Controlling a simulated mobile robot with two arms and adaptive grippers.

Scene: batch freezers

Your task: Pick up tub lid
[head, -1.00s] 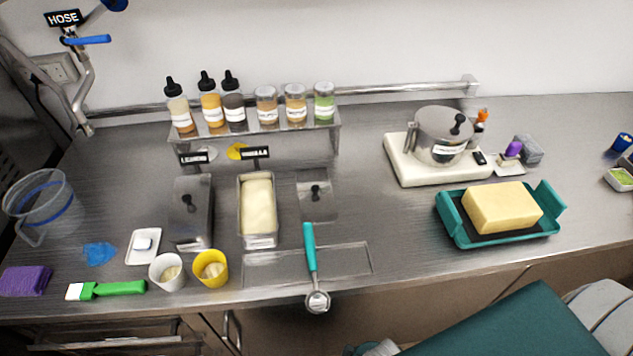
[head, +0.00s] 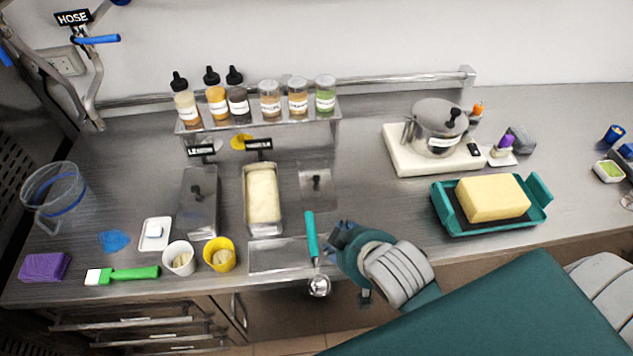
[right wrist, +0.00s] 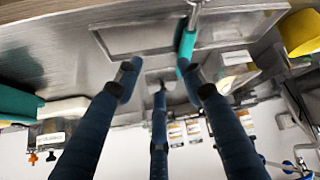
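A flat steel tub lid (head: 316,185) with a black knob lies on the counter, right of an open steel tub (head: 263,200) of pale ice cream. A second steel tub (head: 199,205) to the left wears its own knobbed lid. My right gripper (head: 342,242) is over the counter's front edge, in front and slightly right of the loose lid, apart from it. In the right wrist view my right gripper (right wrist: 160,82) has its fingers spread, empty; the lid (right wrist: 168,79) is partly hidden behind them. My left gripper is not in view.
A scoop with a teal handle (head: 311,233) lies across a shallow tray (head: 268,257) beside my right gripper. A teal tray (head: 450,220) holds a yellow block. A bottle shelf (head: 260,121) stands behind the tubs. Counter right of the lid is clear.

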